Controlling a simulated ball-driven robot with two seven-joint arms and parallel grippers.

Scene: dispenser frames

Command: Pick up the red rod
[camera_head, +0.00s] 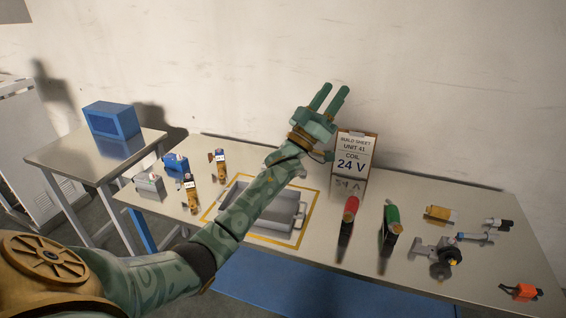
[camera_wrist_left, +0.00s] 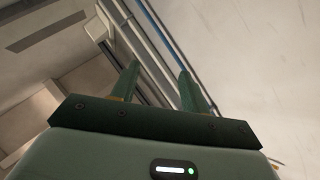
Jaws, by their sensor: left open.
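A red, rod-like piece (camera_head: 351,207) stands out on the table right of the metal tray, with a dark part below it. I cannot tell whether the dark part is a holder or a reflection. My left gripper (camera_head: 334,90) is raised, pointing up in front of the wall, above and left of the red piece and well apart from it. Its two fingers are apart with nothing between them. The left wrist view shows the same empty fingers (camera_wrist_left: 157,85) against wall and ceiling, without the red piece. My right gripper is not in view.
A sign (camera_head: 353,155) reading "24 V" stands behind the red piece. A green piece (camera_head: 391,215) stands to its right. My left arm crosses over the grey tray (camera_head: 235,197). Farther right lie a yellow block (camera_head: 440,214), a grey fitting (camera_head: 436,254) and an orange part (camera_head: 521,291).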

